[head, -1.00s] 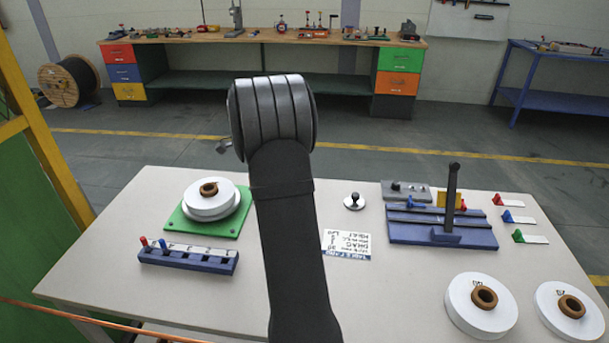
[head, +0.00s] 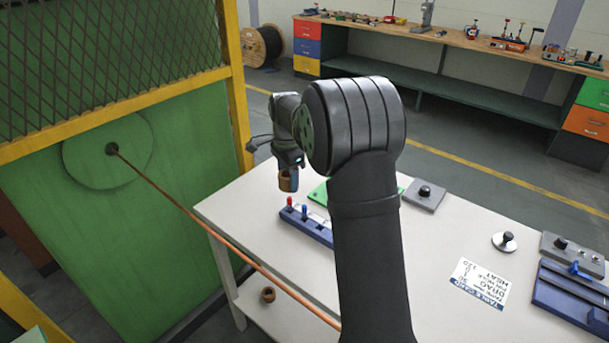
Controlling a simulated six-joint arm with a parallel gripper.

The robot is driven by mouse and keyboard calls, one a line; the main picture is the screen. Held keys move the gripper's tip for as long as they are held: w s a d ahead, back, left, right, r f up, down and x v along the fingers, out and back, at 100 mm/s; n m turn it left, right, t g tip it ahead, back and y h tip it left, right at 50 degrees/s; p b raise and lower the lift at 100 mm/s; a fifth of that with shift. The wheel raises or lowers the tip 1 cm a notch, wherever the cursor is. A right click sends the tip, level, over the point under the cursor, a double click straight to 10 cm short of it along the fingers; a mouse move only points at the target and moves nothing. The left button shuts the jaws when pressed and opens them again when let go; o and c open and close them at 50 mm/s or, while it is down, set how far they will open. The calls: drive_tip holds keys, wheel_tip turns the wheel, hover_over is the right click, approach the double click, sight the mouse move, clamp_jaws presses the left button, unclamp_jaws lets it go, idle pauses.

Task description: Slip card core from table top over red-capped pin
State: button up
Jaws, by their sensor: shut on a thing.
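My gripper (head: 289,168) is shut on a brown card core (head: 288,182), seen small at the far left of the table. The core hangs below the jaws, a little above the red-capped pin (head: 290,202). It looks apart from the pin, with a small gap; exact alignment in depth cannot be told. The red-capped pin stands upright at the left end of a blue pin rack (head: 305,229). A blue-capped pin (head: 304,211) stands beside it. The right part of the rack is hidden by my arm.
A green plate (head: 320,194) lies behind the rack, mostly hidden by my arm. A copper-coloured strand (head: 222,247) runs from the green machine panel (head: 100,210) past the table's left edge. Another brown core (head: 268,294) sits on the lower shelf.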

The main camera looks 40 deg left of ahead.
sight(289, 197)
drive_tip(key=shift+f, duration=0.15)
drive_tip(key=shift+f, duration=4.05)
drive_tip(key=o, duration=1.1)
drive_tip(key=shift+c, duration=0.2)
wheel_tip(289, 197, up, 17)
drive_tip(key=shift+r, duration=0.15)
